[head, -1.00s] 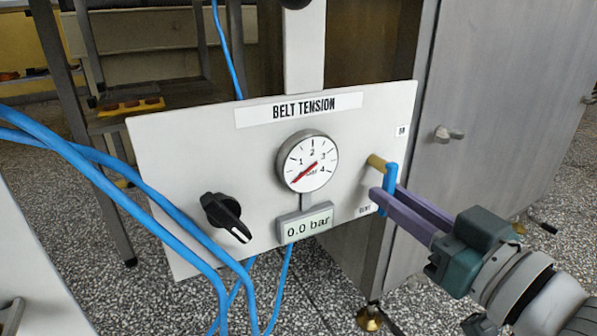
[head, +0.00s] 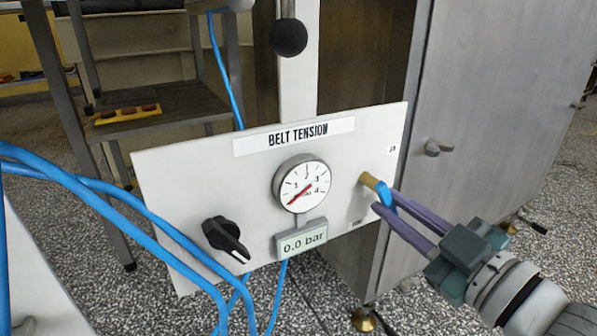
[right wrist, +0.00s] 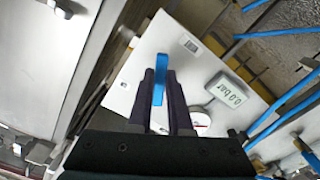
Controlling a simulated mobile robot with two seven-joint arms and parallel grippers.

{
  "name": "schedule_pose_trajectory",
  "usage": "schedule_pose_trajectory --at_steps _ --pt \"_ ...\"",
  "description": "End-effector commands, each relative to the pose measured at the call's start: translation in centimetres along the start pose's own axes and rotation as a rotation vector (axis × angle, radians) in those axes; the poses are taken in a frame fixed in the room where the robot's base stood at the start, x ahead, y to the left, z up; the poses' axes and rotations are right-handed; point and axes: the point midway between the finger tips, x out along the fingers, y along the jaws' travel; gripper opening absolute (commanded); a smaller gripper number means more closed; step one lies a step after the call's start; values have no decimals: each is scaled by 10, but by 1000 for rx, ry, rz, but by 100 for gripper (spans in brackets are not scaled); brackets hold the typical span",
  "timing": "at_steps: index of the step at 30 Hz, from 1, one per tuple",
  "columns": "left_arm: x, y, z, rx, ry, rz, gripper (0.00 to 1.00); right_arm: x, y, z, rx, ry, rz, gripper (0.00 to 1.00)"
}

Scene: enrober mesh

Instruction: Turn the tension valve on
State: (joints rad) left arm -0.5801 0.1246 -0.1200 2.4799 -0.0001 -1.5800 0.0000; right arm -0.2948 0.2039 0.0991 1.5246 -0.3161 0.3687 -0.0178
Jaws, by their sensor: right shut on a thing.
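The tension valve has a blue lever handle (head: 384,192) on a brass stem (head: 369,180) at the right side of the white BELT TENSION panel (head: 180,170). The handle is tilted in the head view. My right gripper (head: 390,202) is shut on the blue handle, which also shows between its purple fingers in the right wrist view (right wrist: 160,78). The round gauge (head: 302,184) has its red needle at the low end. The display (head: 301,241) below it reads 0.0 bar. My left gripper is not in view.
A black knob (head: 225,238) sits at the panel's lower left. Blue hoses (head: 120,205) cross in front of the panel's left side. A grey cabinet door (head: 490,120) with a handle stands to the right. A black ball (head: 289,37) is above the panel.

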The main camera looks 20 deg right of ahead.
Motion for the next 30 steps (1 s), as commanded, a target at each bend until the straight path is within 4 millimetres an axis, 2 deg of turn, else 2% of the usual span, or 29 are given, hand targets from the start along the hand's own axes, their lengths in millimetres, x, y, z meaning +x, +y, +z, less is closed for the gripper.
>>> schedule_pose_trajectory --at_steps 12,30 --pt "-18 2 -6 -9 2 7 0 0 13 -4 -397 -1 1 0" --pt "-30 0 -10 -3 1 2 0 0 25 -12 -900 0 1 0"
